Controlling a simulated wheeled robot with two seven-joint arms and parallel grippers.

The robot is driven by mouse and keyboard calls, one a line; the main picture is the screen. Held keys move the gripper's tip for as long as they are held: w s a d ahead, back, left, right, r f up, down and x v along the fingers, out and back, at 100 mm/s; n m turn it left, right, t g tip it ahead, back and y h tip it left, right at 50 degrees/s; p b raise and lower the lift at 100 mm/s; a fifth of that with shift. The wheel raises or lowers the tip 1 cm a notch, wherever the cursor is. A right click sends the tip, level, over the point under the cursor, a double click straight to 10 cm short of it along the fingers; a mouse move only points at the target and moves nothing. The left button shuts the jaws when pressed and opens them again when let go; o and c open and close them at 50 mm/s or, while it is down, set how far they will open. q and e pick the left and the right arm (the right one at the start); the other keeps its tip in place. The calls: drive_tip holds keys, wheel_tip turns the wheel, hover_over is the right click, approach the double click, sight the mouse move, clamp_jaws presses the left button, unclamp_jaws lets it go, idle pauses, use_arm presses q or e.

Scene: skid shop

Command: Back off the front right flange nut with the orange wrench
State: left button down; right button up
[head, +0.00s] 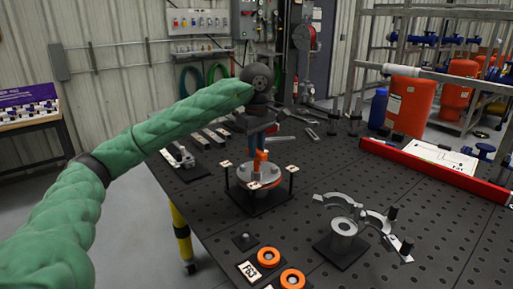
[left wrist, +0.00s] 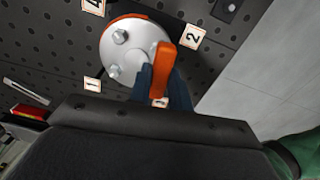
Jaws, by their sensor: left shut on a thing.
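The round grey flange (head: 262,184) with an orange rim stands on a black base on the perforated table. It also shows in the left wrist view (left wrist: 124,52), with silver nuts (left wrist: 120,37) on its face and number tags around it. My left gripper (head: 259,140) is over the flange, pointing down, with dark fingers shut on the orange wrench (head: 260,160). In the left wrist view the wrench (left wrist: 164,58) reaches from the fingers over the flange's right side. The wrench and fingers hide the nut there, so I cannot tell whether the wrench is seated on it. My right gripper is out of view.
Orange rings (head: 268,257) lie at the table's front edge. A grey cylinder on a plate (head: 343,228) and curved metal clamps (head: 383,221) are to the right. Loose wrenches (head: 207,137) lie behind. Thin tagged posts surround the flange.

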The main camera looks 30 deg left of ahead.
use_arm(q)
drive_tip(key=shift+r, duration=0.1)
drive_tip(key=shift+n, duration=1.7)
drive_tip(key=n, duration=0.2)
drive_tip(key=shift+n, duration=0.7)
